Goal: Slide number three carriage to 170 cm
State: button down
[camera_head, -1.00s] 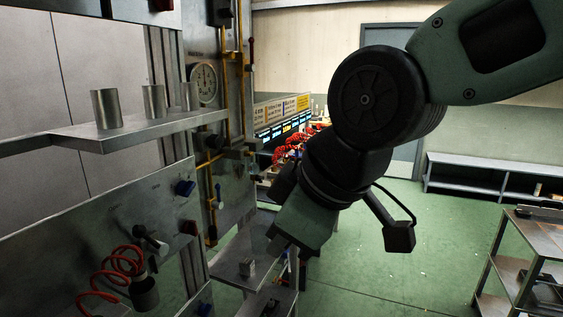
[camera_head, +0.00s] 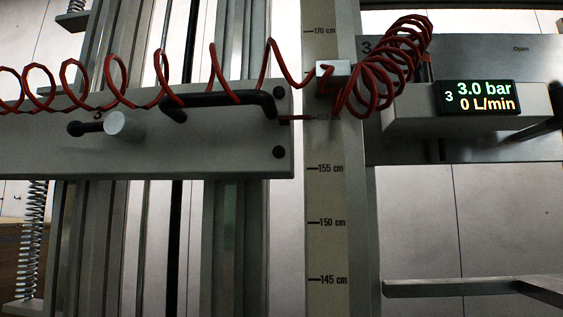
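The number three carriage (camera_head: 230,150) is a flat grey plate at the left, crossing upright metal rails. It bears a small 3, a black bar handle (camera_head: 220,100) and a round pale knob (camera_head: 122,125) with a black stem. A red pointer (camera_head: 292,117) at its right end lies level with the 160 cm mark on the upright scale (camera_head: 325,195). The 170 cm mark (camera_head: 325,31) shows near the top of the picture. A red coiled hose (camera_head: 210,75) hangs across the carriage and partly hides its top edge. My gripper is not in view.
A small display (camera_head: 478,97) right of the scale reads 3, 3.0 bar and 0 L/min, on a grey box. A white block (camera_head: 333,75) on the scale holds the hose and hides the marks there. A metal shelf edge (camera_head: 450,287) juts in at lower right.

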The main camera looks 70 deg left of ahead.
aim_at(212, 136)
jog(key=u, duration=3.1)
